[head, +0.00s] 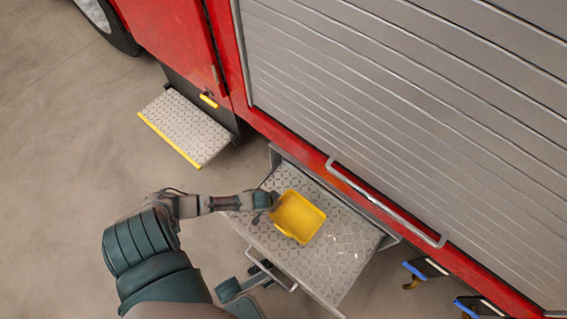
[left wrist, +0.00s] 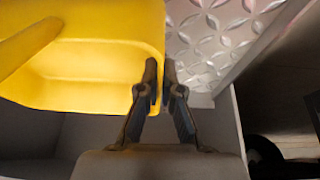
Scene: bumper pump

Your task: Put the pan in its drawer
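The yellow pan (head: 298,216) is a shallow tray-like thing with raised walls, over the open drawer in the head view. The drawer (head: 345,250) has a diamond-plate floor and a bar handle at its front. Whether the pan touches that floor I cannot tell. My left gripper (head: 268,200) is at the pan's left edge. In the left wrist view the fingers (left wrist: 163,90) are close together with the wall of the pan (left wrist: 90,85) between them. Part of my right arm shows near the drawer's handle; its fingers are not clear.
The red truck (head: 240,110) with a grey roller shutter (head: 400,90) stands behind the drawer. A metal bar (head: 385,200) runs along its lower edge. A diamond-plate step (head: 187,128) juts out at the left. Blue-marked hooks (head: 415,271) are at lower right. The floor at left is clear.

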